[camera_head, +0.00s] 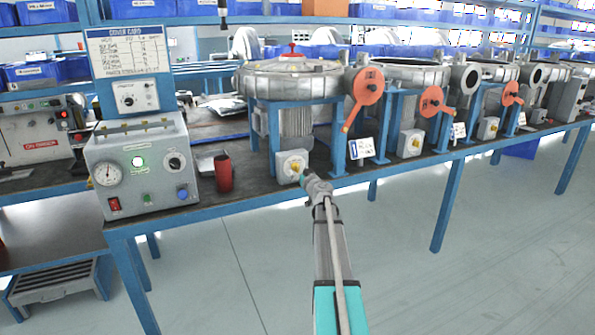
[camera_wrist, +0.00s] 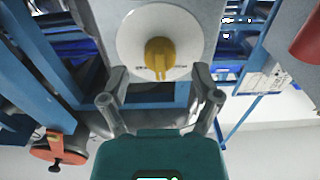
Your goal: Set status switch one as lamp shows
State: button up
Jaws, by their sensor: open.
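A yellow rotary switch (camera_head: 294,168) sits on a grey box under the nearest blower. In the wrist view the yellow knob (camera_wrist: 159,54) stands on a round white plate (camera_wrist: 130,38), its ridge running towards the bottom of the picture. Small marks on the plate are too blurred to read. My gripper (camera_head: 304,179) is just in front of this box. In the wrist view my gripper (camera_wrist: 160,76) is open, its fingers on either side below the knob, apparently not touching it.
More blowers with similar switches line the bench to the right. A red cup (camera_head: 223,173) stands left of the switch. A gauge (camera_head: 109,174) and cover card (camera_head: 128,50) are at the left. The floor in front is clear.

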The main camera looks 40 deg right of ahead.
jog(key=shift+x, duration=1.15)
grip_shut()
jog(key=shift+m, duration=0.4)
jog(key=m, duration=0.4)
jog(key=shift+a, duration=0.1)
jog(key=shift+m, duration=2.1)
